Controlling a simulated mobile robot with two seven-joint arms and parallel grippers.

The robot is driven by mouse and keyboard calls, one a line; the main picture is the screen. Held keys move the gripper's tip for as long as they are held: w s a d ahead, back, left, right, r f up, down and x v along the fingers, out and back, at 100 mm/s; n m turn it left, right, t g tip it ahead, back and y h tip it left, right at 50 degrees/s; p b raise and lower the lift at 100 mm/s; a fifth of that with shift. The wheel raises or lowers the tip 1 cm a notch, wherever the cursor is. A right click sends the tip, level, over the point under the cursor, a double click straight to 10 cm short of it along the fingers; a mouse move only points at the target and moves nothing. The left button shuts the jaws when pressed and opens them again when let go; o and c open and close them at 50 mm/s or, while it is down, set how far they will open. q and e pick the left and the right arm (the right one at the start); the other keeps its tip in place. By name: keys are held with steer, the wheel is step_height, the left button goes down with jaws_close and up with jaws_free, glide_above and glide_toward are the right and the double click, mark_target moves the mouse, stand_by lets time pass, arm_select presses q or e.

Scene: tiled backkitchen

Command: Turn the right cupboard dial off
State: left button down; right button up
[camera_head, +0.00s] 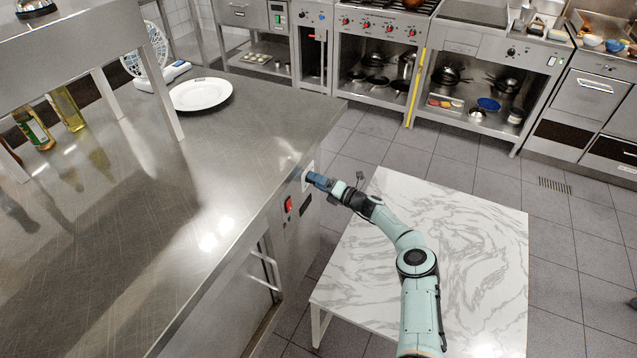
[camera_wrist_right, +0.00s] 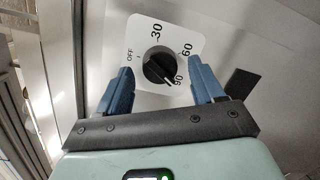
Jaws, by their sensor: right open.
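The dial is a black round knob (camera_wrist_right: 160,66) on a white plate marked OFF, 30, 60 and 90 in the right wrist view. Its pale pointer line appears to point toward 90. My right gripper (camera_wrist_right: 159,70) is open, with one blue finger on each side of the knob; I cannot tell whether they touch it. In the head view my right gripper (camera_head: 318,181) is at the cupboard's end face, in front of the white dial plate (camera_head: 306,174). The knob is hidden there. My left gripper is not in view.
A red switch (camera_head: 288,204) sits on the cupboard face, left of the dial. A white marble table (camera_head: 470,235) stands below my right arm. A white plate (camera_head: 200,94) and a fan (camera_head: 150,52) are on the steel worktop (camera_head: 230,150). Stoves and shelves line the back.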

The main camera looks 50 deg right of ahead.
steer(key=c, duration=1.1)
steer(key=shift+o, duration=0.3)
steer(key=shift+f+n+b, duration=0.1)
steer(key=shift+n+b, duration=0.3)
arm_select(q)
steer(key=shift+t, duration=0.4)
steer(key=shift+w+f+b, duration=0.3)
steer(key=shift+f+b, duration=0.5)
steer(key=shift+b, duration=0.05)
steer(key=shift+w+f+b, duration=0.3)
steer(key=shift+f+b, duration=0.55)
steer(key=shift+b, duration=0.05)
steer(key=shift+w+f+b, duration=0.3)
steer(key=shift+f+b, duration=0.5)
steer(key=shift+b, duration=0.05)
arm_select(e)
steer(key=shift+d+f+n+t, duration=0.1)
steer(key=shift+n+t, duration=0.1)
steer(key=shift+n, duration=1.4)
steer(key=shift+f+n+t, duration=0.1)
steer(key=shift+n+t, duration=0.1)
steer(key=shift+n, duration=1.4)
steer(key=shift+r, duration=0.1)
steer(key=o, duration=1)
